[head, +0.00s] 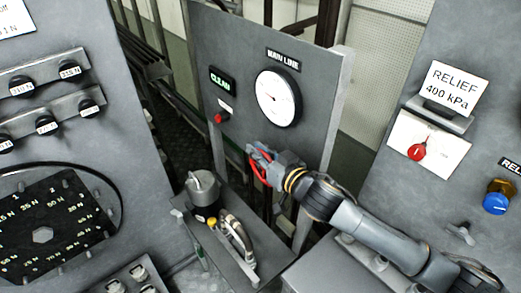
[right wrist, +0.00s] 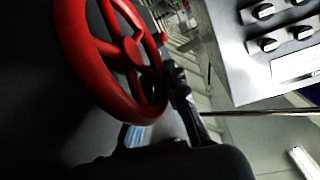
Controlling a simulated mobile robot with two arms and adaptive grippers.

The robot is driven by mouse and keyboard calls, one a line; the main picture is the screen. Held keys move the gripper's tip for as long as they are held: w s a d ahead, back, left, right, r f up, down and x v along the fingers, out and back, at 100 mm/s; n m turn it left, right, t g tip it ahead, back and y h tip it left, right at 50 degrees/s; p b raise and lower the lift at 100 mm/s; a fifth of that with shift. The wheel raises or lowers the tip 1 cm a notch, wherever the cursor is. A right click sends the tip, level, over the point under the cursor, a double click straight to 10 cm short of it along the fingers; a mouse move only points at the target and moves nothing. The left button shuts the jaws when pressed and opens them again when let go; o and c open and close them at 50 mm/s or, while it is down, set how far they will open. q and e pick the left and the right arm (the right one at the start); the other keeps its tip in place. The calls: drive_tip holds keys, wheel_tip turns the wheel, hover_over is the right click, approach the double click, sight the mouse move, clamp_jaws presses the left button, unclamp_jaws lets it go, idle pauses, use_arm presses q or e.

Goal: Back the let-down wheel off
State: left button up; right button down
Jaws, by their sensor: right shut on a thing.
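The red let-down wheel (head: 259,173) is on the grey main line panel, below the round gauge, and is seen nearly edge-on. In the right wrist view the wheel (right wrist: 133,52) is large, with a thick rim and spokes meeting at a hub. My right gripper (head: 264,157) is at the wheel, shut on its rim. In the right wrist view a dark finger (right wrist: 182,98) lies against the rim's right side; the other finger is hard to make out. My left gripper is in neither view.
The main line gauge (head: 278,98) is above the wheel, with a red button (head: 220,117) to its left. A grey canister (head: 203,188) and hose (head: 238,237) stand below. A relief card reading 400 kPa (head: 452,88), a red knob (head: 417,152) and a blue knob (head: 495,203) are at right.

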drive_tip(key=shift+w+f+g+h, duration=0.1)
drive_tip(key=shift+f+g+h, duration=0.15)
drive_tip(key=shift+g+h, duration=0.15)
drive_tip(key=c, duration=1.4)
unclamp_jaws()
drive_tip(key=shift+w+a, duration=0.1)
drive_tip(key=shift+o, duration=0.2)
drive_tip(key=v, duration=1.2)
